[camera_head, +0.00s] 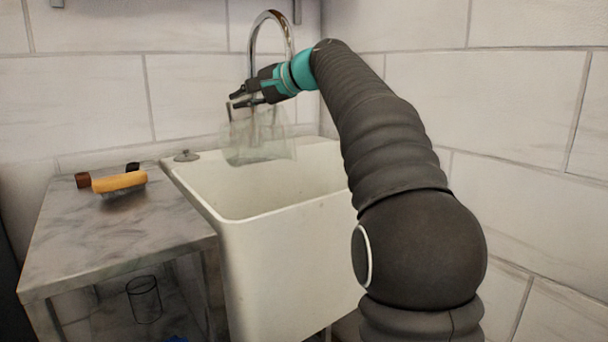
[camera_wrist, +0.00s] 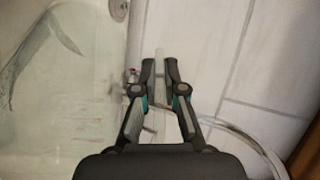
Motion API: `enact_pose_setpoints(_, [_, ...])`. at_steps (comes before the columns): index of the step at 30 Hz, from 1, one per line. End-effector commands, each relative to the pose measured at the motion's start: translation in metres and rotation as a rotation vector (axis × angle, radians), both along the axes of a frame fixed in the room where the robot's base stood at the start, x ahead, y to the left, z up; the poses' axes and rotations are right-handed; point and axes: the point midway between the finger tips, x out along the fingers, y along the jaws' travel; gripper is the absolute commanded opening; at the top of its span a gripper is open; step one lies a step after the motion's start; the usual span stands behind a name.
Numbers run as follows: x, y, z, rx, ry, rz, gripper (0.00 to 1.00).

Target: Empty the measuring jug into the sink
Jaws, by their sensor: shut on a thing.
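The clear, faintly greenish measuring jug (camera_head: 262,145) hangs in the air over the white sink (camera_head: 285,262), near its back. Its outline is faint and looks tilted; I cannot tell whether it holds liquid. My gripper (camera_head: 238,98) is above the jug, beside the tap, shut on what appears to be the jug's handle. In the wrist view my gripper's fingers (camera_wrist: 159,72) are close together on a pale, thin upright piece. A see-through shape at the left of that view seems to be the jug, but its edges are unclear.
A chrome tap (camera_head: 270,18) arches behind my gripper. A dark plug (camera_head: 186,155) lies on the sink's back left corner. A glass (camera_head: 144,299) stands below the bench top. Tiled walls close the back and right.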

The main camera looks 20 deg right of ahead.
Motion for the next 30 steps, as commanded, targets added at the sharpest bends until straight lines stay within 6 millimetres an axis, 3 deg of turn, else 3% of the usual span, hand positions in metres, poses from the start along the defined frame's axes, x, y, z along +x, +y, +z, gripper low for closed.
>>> enact_pose_setpoints(19, [-0.007,-0.019,0.011,0.104,-0.050,0.009,0.00])
enact_pose_setpoints(30, [-0.008,-0.017,0.016,0.133,-0.062,0.018,0.00])
